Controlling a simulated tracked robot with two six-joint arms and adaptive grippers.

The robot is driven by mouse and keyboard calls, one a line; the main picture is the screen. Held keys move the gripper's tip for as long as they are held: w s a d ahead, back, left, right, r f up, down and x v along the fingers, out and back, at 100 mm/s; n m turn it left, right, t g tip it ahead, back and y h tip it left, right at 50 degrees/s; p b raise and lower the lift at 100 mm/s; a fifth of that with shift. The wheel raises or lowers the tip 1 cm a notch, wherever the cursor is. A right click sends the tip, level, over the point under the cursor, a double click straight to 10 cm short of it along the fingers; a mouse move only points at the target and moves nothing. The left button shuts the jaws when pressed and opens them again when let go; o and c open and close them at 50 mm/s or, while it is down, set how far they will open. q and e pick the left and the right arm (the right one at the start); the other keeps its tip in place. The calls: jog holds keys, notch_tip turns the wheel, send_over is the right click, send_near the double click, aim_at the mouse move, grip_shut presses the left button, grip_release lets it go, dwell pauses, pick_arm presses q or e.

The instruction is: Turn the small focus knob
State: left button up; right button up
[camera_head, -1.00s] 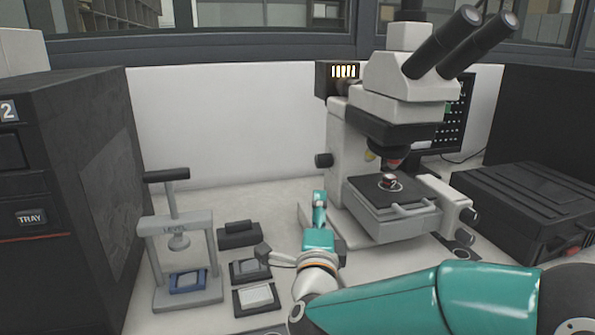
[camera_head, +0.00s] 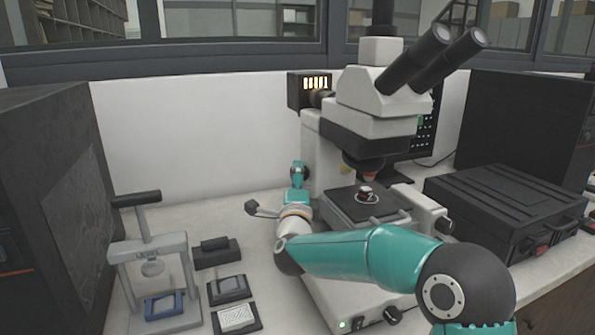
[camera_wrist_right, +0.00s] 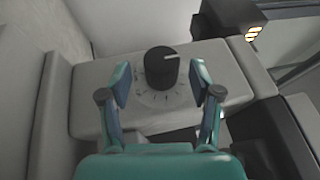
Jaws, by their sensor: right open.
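The white microscope (camera_head: 325,150) stands at the middle right. In the right wrist view, a black round knob (camera_wrist_right: 160,67) with a white pointer line sits on a light grey housing with scale marks around it. My right gripper (camera_wrist_right: 161,82) is open, with one finger on each side of the knob and gaps showing on both sides. In the head view the right gripper (camera_head: 275,190) is at the microscope's left side and hides the knob there. Other dark knobs show on the right side (camera_head: 445,226) and the front of the base (camera_head: 393,316). My left gripper is out of view.
A small lever press (camera_head: 150,250) stands at the left, with several small dark blocks (camera_head: 215,252) beside it. A black case (camera_head: 500,205) lies right of the microscope. A dark cabinet (camera_head: 50,210) is at far left. Bench behind the blocks is clear.

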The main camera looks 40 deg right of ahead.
jog(key=shift+x, duration=1.25)
jog(key=shift+c, duration=0.2)
